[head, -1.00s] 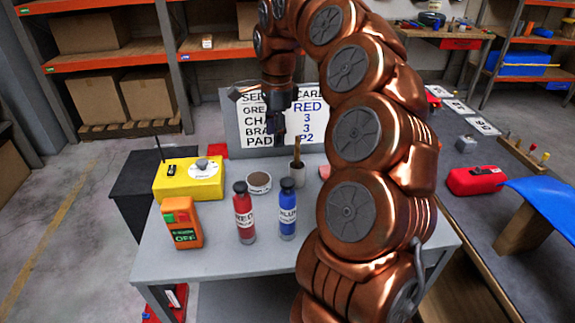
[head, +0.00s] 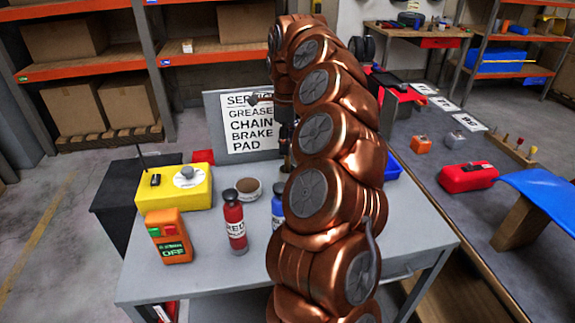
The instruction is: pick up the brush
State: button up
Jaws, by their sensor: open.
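My gripper (head: 285,145) is small in the head view, pointing down over the back of the grey table, in front of the service board. It is partly covered by my arm, and its fingers are hard to make out. I cannot make out the brush now; my gripper and arm cover the spot where a pale cup with an upright brown handle showed earlier. Whether the gripper touches the handle cannot be seen.
The service board (head: 242,125) stands behind. A blue tray (head: 392,168) is right of my arm.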

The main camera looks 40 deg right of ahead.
jog(key=p, duration=0.2)
send_over(287, 173)
jog(key=shift+w+d+f, duration=0.1)
jog(key=shift+d+f, duration=0.05)
jog(key=shift+f, duration=1.1)
jog(key=shift+w+d+f, duration=0.1)
jog(key=shift+f, duration=1.1)
jog(key=shift+c, duration=0.2)
grip_shut()
